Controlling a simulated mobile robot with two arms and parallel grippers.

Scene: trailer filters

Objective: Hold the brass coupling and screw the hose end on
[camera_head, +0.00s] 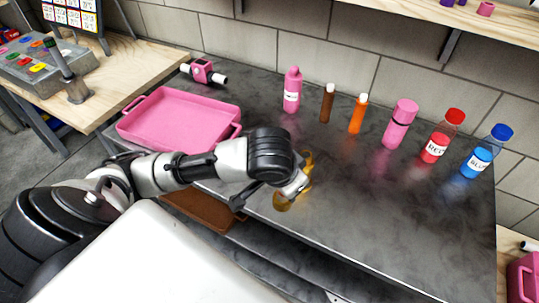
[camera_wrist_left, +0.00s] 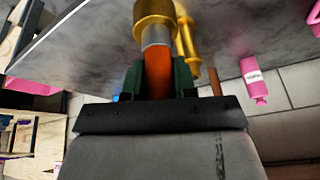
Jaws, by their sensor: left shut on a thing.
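My left gripper (camera_head: 292,190) is low over the front part of the dark worktop. In the left wrist view its dark green fingers (camera_wrist_left: 158,80) are shut on an orange-brown cylinder (camera_wrist_left: 158,70). A grey collar (camera_wrist_left: 155,36) and a wider brass piece (camera_wrist_left: 154,12) line up beyond the cylinder. A thin brass bar (camera_wrist_left: 187,45) runs beside them. In the head view, brass parts (camera_head: 282,203) show on both sides of my gripper, which hides the middle. I cannot tell whether the brass touches the worktop. I cannot clearly make out a hose end. My right gripper is not in view.
A pink tray (camera_head: 180,118) lies at the left of the worktop (camera_head: 390,215). A pink fitting (camera_head: 203,70) is behind it. Several bottles, including a pink one (camera_head: 292,90) and a blue-capped one (camera_head: 484,155), stand along the wall. The worktop's front right is clear.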

